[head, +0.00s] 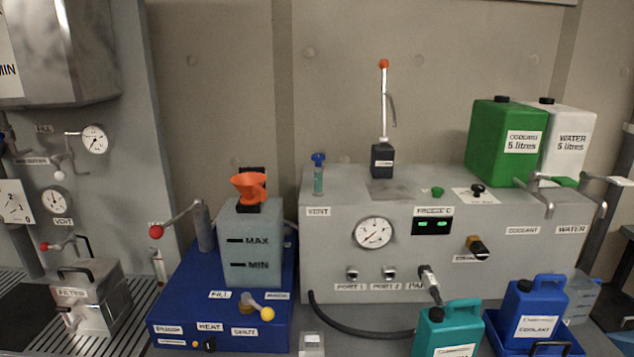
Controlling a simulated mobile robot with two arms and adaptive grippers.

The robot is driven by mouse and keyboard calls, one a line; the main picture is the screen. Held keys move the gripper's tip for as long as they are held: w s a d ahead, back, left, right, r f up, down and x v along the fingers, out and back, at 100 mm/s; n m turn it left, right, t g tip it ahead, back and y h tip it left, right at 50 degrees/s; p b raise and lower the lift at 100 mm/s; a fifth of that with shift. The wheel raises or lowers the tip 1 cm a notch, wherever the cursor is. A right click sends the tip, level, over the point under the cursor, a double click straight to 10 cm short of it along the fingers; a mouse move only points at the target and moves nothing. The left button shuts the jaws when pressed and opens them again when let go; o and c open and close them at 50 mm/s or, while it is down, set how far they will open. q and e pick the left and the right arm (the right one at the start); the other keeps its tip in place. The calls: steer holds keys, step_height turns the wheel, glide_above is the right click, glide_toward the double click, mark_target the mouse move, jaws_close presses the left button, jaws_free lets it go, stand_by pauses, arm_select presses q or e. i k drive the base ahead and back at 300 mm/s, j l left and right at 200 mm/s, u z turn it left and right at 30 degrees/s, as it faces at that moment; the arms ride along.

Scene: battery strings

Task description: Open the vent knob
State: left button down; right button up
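A small blue knob (318,157) sits on top of a clear greenish tube at the left end of the grey bench unit (340,262). A label reading VENT (318,211) is on the unit's front face below it. I cannot tell from this view whether the knob is open or closed. A second VENT label (63,222) is on the grey panel at the left, above a red-tipped lever (44,246). Neither of my grippers is in view.
A blue base (180,310) with a MAX/MIN tank (250,255) and orange funnel (249,186) stands left of the unit. A red-tipped lever (156,232) juts out there. A pump handle (384,64) rises behind. Teal (447,325) and blue (535,310) jugs stand in front.

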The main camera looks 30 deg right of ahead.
mark_target(318, 157)
steer(key=i+j, duration=0.65)
steer(key=j+z, duration=0.1)
steer(key=z, duration=0.35)
steer(key=i+j+z, duration=0.1)
steer(key=z, duration=0.35)
steer(key=j+z, duration=0.2)
steer(key=z, duration=0.3)
steer(key=j+z, duration=0.2)
steer(key=z, duration=0.25)
